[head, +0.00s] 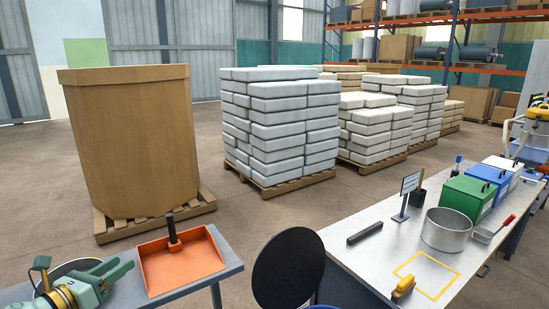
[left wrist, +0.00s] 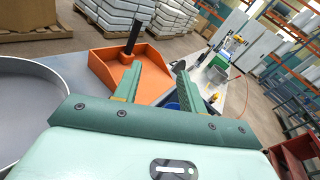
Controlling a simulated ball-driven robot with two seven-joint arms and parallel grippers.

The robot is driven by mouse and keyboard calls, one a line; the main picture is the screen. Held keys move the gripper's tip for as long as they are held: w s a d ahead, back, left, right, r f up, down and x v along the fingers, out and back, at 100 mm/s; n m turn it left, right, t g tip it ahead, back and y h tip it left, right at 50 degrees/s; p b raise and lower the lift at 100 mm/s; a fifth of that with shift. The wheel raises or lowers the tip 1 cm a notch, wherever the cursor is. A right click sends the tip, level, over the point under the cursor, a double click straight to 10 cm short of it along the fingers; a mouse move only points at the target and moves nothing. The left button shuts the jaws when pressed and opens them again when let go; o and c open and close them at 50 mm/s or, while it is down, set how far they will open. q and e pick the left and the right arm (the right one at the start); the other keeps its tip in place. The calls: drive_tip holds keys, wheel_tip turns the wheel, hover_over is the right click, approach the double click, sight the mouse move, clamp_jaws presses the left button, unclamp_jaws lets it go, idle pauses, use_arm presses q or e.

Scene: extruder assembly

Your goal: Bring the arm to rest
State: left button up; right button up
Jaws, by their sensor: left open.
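My left gripper (head: 120,268) is at the lower left of the head view, over the small grey table. It is open, and nothing shows between its fingers, which also appear in the left wrist view (left wrist: 156,72). An orange scoop-like tray (head: 182,262) with an upright black handle (head: 173,231) stands on that table, just right of the gripper in the head view. In the left wrist view the orange tray (left wrist: 106,66) lies beyond the fingers. The picture does not settle whether they touch. My right gripper is not in view.
A round grey pan (left wrist: 25,110) lies beside my left gripper. A steel bench (head: 385,248) at right holds a metal pot (head: 447,229), green bin (head: 468,198), blue bin (head: 489,178), dark bar (head: 365,233) and yellow-handled tool (head: 403,288). A dark round seat (head: 288,268) stands between the tables.

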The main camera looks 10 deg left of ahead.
use_arm(q)
drive_tip(key=s+d+r+n+t+y, duration=0.2)
drive_tip(key=d+n+t+y, duration=0.15)
drive_tip(key=n, duration=0.35)
drive_tip(key=s+d+f+n+g+y, duration=0.35)
drive_tip(key=s+f+n+g, duration=0.35)
drive_tip(key=s+n, duration=0.4)
drive_tip(key=s+d+f+n+g+y, duration=0.3)
drive_tip(key=s+d+f+n+g, duration=0.25)
drive_tip(key=s+f+n, duration=0.45)
drive_tip(key=s+d+f+n+g+h+b, duration=0.1)
drive_tip(key=s+d+f+g+h, duration=0.1)
drive_tip(key=f, duration=1.1)
drive_tip(key=s+d+f+n+g+h+b, duration=0.1)
drive_tip(key=s+d+f+g, duration=0.15)
drive_tip(key=f, duration=1.15)
drive_tip(key=s+f+n+g+h+b, duration=0.1)
drive_tip(key=s+f+n+g+h, duration=0.1)
drive_tip(key=s+f, duration=1.4)
drive_tip(key=shift+s+a+f+n, duration=0.15)
drive_tip(key=shift+s+a+n, duration=0.2)
drive_tip(key=shift+s, duration=0.75)
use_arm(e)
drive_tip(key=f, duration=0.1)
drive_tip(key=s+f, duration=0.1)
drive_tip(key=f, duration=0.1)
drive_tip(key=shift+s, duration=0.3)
